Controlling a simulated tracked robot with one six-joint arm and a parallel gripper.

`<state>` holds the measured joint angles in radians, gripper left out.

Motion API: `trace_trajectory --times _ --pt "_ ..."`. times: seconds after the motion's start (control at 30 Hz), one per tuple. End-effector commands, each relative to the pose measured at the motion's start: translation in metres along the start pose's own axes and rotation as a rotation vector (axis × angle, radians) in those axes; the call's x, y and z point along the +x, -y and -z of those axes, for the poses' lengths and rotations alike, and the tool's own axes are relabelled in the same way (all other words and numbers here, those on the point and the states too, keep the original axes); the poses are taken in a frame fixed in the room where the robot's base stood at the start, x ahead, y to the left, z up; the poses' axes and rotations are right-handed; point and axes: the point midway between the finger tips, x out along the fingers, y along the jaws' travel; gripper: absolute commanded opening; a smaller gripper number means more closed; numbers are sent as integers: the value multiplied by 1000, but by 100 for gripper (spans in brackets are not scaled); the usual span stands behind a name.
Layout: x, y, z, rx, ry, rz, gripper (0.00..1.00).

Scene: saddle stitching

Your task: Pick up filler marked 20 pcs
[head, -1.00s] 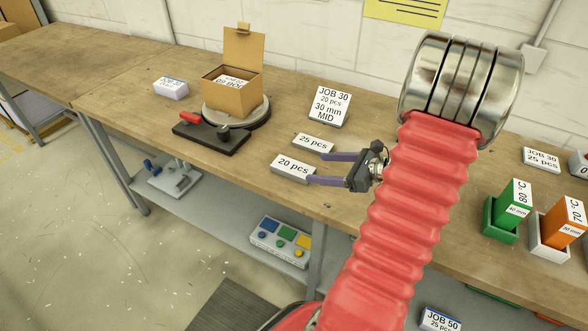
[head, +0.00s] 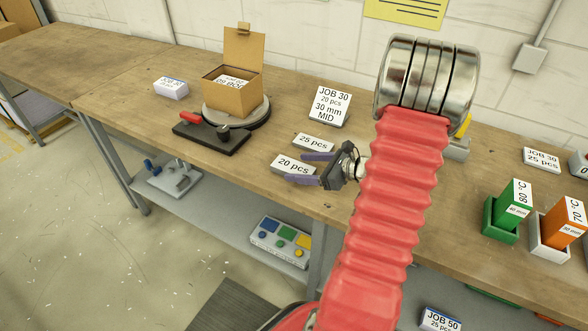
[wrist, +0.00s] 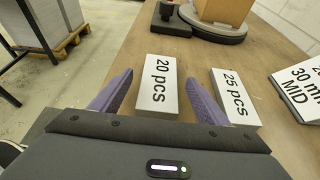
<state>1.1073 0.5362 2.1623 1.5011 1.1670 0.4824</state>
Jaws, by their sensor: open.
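The filler marked 20 pcs (head: 293,165) is a white block lying flat near the front edge of the bench. In the wrist view this filler (wrist: 157,84) lies between my two purple fingers, a little ahead of them and apart from both. My gripper (head: 309,168) is open and empty; in the wrist view the gripper (wrist: 160,92) has its fingers spread wide. The filler marked 25 pcs (head: 313,143) lies just behind the 20 pcs one. In the wrist view the 25 pcs filler (wrist: 236,95) is close to my right finger; I cannot tell if they touch.
A JOB 30 sign (head: 329,105) stands behind the fillers. An open cardboard box (head: 232,98) sits on a round turntable to the left, with a black clamp base (head: 210,138) in front. Green (head: 515,205) and orange (head: 565,222) blocks stand in holders at right.

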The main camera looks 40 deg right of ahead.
Motion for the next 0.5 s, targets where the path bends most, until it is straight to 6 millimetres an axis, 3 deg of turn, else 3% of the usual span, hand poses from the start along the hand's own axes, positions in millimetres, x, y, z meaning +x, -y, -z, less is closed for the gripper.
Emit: trace_trajectory --times 0.2,0.5 --pt "30 -1 1 -1 0 -3 69" --pt "36 0 1 -1 0 1 69"
